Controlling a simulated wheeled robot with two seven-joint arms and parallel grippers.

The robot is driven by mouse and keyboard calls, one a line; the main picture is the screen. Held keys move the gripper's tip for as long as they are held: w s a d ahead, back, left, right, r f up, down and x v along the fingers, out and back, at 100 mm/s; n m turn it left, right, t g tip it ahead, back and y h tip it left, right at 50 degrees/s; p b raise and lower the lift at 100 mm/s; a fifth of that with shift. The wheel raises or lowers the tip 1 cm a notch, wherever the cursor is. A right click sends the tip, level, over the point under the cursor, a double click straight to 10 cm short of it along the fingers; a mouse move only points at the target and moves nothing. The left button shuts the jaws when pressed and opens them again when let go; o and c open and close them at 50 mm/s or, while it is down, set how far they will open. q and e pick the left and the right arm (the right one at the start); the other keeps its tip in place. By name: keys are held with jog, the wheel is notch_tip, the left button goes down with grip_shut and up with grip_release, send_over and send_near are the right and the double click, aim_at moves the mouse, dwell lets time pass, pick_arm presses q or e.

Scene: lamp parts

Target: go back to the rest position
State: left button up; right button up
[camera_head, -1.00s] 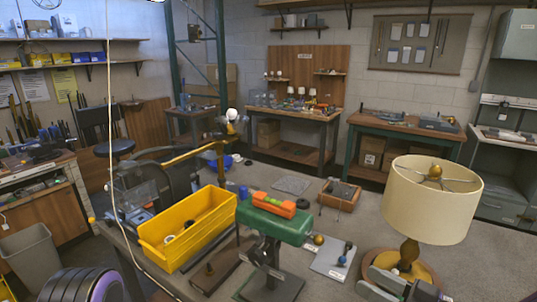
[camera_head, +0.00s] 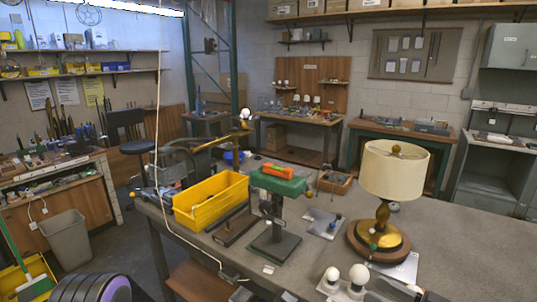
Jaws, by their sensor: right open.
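The assembled lamp with a cream shade (camera_head: 392,172) and brass stem stands upright on a round wooden base (camera_head: 378,242) at the right of the workbench. My right gripper (camera_head: 390,290) is at the bottom edge of the view, in front of the lamp and apart from it. It is open, with nothing seen between its fingers, and is partly cut off by the frame. My left gripper is not in view; only a dark ribbed arm part shows at the lower left.
White round bulbs (camera_head: 358,274) stand at the bench's front, close beside my right gripper. A yellow bin (camera_head: 211,203), a green stand (camera_head: 278,182) with an orange level, and a wooden box (camera_head: 334,182) are on the bench. The bench's right side (camera_head: 465,240) is clear.

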jog(key=s+d+f+m+g+h, duration=0.15)
jog(key=f+m+h, duration=0.3)
jog(key=f, duration=0.55)
jog(key=d+f+m+t+h, duration=0.1)
jog(key=d+f+m+h, duration=0.3)
jog(key=f, duration=0.7)
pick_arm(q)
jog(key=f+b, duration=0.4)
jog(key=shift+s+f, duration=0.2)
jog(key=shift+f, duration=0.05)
pick_arm(e)
jog(key=s+d+f+m+g+h, duration=0.1)
jog(key=s+f+g+h, duration=0.3)
jog(key=s+f, duration=0.6)
jog(key=s+d+f+m+g+h, duration=0.1)
jog(key=s+f+m+g+h, duration=0.3)
jog(key=s+f, duration=0.6)
jog(key=shift+s+d+f+g, duration=0.3)
jog(key=shift+s+d+g, duration=0.15)
jog(key=shift+s, duration=0.2)
